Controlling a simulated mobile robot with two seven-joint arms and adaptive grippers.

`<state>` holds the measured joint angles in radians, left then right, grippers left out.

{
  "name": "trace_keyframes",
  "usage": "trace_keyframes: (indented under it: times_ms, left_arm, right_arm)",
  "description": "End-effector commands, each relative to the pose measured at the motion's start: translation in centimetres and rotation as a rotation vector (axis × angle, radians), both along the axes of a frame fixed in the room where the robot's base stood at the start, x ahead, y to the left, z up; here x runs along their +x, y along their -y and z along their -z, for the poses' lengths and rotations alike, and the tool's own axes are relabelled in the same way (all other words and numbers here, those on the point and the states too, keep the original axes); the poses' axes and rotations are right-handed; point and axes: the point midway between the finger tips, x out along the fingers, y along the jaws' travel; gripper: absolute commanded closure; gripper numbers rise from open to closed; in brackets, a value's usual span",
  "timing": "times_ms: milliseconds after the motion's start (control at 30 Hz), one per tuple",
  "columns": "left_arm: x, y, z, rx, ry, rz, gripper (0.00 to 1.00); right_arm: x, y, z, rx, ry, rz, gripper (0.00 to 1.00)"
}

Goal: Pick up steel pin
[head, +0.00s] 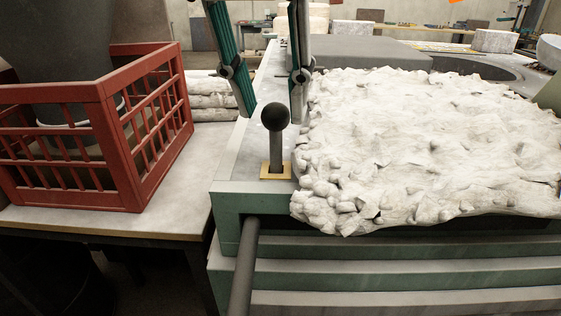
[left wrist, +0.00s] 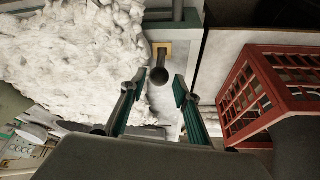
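The steel pin (head: 276,148) stands upright, with a dark round knob on a grey shaft in a small yellow plate. It is set in the green-edged ledge at the left of the white rubble. My left gripper (head: 272,112) is open and empty, pointing down, with one finger on each side of the knob in the picture. In the left wrist view the pin's knob (left wrist: 159,76) shows between the two open fingertips (left wrist: 160,85), with no clear contact. How deep the fingers reach along the pin is hard to tell. My right gripper is not in view.
White rubble (head: 430,150) is heaped close to the right of the pin. A red crate (head: 100,125) holding a dark container stands on the table at left. A grey bar (head: 244,270) sticks out below the ledge. The ledge (head: 235,165) left of the pin is clear.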

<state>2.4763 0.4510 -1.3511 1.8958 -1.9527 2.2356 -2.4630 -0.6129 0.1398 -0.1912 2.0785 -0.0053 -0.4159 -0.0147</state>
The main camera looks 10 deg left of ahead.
Motion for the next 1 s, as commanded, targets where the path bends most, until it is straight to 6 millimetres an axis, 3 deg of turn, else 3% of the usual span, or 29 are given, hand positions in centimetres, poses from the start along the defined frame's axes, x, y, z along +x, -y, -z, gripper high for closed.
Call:
trace_keyframes:
  times_ms: [167, 300, 667, 800, 1000]
  left_arm:
    - [0.7, 0.1, 2.9, 0.000, -0.011, 0.003, 0.69]
    - [1.2, 0.1, 4.7, 0.000, -0.009, 0.000, 0.69]
    - [1.4, 0.1, 5.0, 0.000, 0.002, 0.000, 0.69]
    - [1.4, 0.1, 5.0, 0.000, 0.001, 0.000, 1.00]
    - [1.4, 0.1, 5.0, 0.000, 0.001, 0.000, 1.00]
  right_arm:
    - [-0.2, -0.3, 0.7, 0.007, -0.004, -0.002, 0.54]
    - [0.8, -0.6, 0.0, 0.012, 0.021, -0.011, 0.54]
    - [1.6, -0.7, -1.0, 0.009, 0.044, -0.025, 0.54]
    - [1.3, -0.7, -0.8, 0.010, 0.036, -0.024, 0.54]
    - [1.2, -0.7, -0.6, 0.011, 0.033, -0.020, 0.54]
